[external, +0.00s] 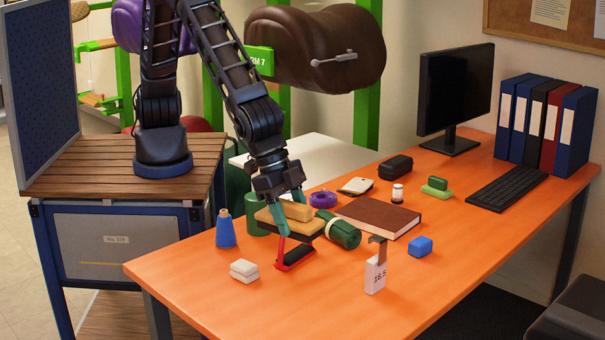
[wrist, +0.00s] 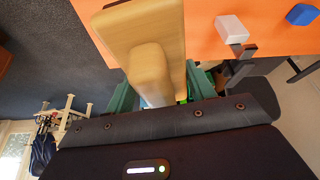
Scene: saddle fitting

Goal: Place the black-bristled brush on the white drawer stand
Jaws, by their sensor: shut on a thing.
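My gripper (external: 287,213), with teal fingers, is shut on a wooden brush (external: 296,211). The brush has a pale wooden grip on a wider wooden block, and its dark underside shows only as a thin strip. In the wrist view the brush (wrist: 152,72) lies between the fingers and its bristles are hidden. It is over the front left part of the orange desk; I cannot tell how far it is above the top. A white flat top (external: 325,150), seemingly the drawer stand, is behind the desk, partly hidden by my arm; its drawers are not visible.
Close to the brush are a red-and-black tool (external: 297,257), a green roll (external: 344,234), a green mug (external: 257,217), purple tape (external: 323,200) and a blue cone (external: 225,231). A brown book (external: 385,217) and white box (external: 375,275) are to the right. The desk's front left is fairly clear.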

